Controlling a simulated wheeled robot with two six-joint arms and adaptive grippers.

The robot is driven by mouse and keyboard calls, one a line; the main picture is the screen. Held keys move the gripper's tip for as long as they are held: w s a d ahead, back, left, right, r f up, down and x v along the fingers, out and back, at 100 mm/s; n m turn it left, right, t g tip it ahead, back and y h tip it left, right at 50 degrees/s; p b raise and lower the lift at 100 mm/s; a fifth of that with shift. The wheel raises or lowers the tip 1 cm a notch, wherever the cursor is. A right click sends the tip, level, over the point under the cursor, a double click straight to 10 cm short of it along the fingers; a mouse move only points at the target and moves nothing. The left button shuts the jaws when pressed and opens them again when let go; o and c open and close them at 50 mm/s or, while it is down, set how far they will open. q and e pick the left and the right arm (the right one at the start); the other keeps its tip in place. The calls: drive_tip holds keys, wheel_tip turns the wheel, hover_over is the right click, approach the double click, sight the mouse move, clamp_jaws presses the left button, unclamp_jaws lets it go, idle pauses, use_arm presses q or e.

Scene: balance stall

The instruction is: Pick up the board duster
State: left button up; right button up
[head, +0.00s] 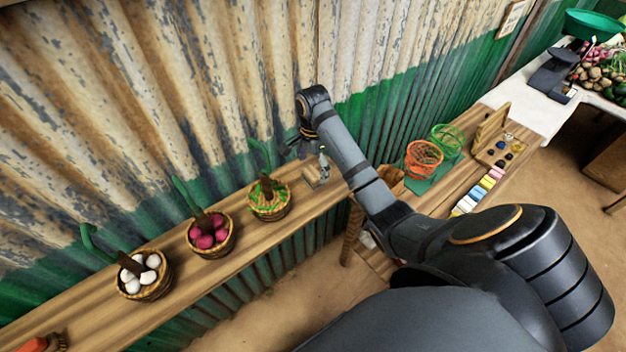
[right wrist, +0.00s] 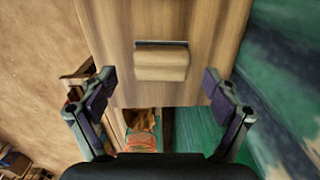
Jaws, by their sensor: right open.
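The board duster (right wrist: 162,62) is a light wooden block with a thin dark strip along its far edge. It lies on the wooden shelf near its end, centred between my fingers in the right wrist view. In the head view the duster (head: 315,178) is small and partly hidden beneath my right gripper (head: 312,157). The right gripper is open, and its two fingers (right wrist: 162,95) are spread to either side and nearer the camera than the duster. Nothing is held in it. My left gripper is not in view.
Baskets of green and red produce (head: 268,199) (head: 208,235) and white eggs (head: 145,276) stand along the shelf (head: 90,300). A corrugated wall (head: 240,90) rises behind it. Orange (head: 423,159) and green wire baskets (head: 447,138) stand on another bench to the right.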

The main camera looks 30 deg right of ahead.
wheel_tip(320, 180, down, 3)
drive_tip(key=shift+w+r, duration=0.15)
drive_tip(key=shift+r, duration=0.15)
drive_tip(key=shift+c, duration=1.3)
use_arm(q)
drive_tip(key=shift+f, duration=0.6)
use_arm(e)
drive_tip(key=c, duration=1)
drive_tip(key=shift+r, duration=0.1)
